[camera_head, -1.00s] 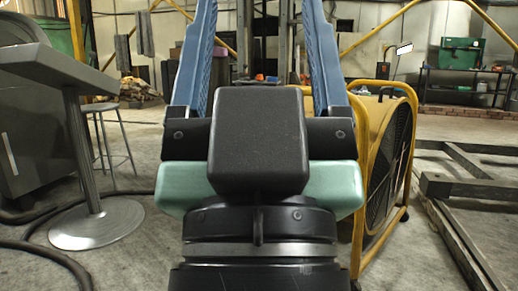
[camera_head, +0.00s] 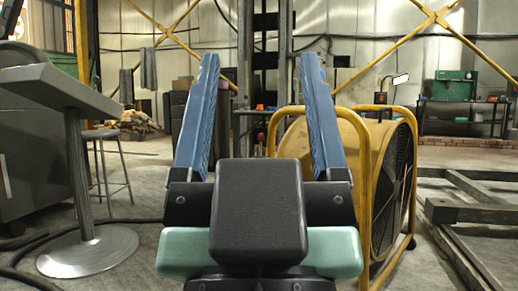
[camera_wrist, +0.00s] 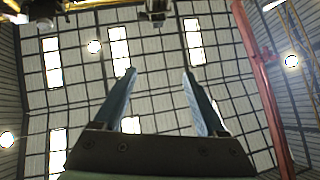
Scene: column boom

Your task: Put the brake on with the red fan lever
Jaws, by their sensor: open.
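A large yellow drum fan (camera_head: 357,140) with a tubular frame and dark grille stands on the floor, right of centre in the head view. I cannot make out a red lever on it. A small dark box with an orange-red spot (camera_head: 380,97) shows at the fan's top edge; I cannot tell whether it belongs to the fan. My gripper (camera_head: 260,62) is open and empty, its two blue fingers pointing up and widely parted. It overlaps the left side of the fan in the picture and appears apart from it. The wrist view shows the gripper (camera_wrist: 159,72) against the ceiling.
A grey pedestal table (camera_head: 60,88) and a stool (camera_head: 103,137) stand at the left. A dark metal frame (camera_head: 470,210) lies on the floor at the right. A shelf with a green box (camera_head: 455,85) stands at the back right. A red beam (camera_wrist: 262,85) crosses the wrist view.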

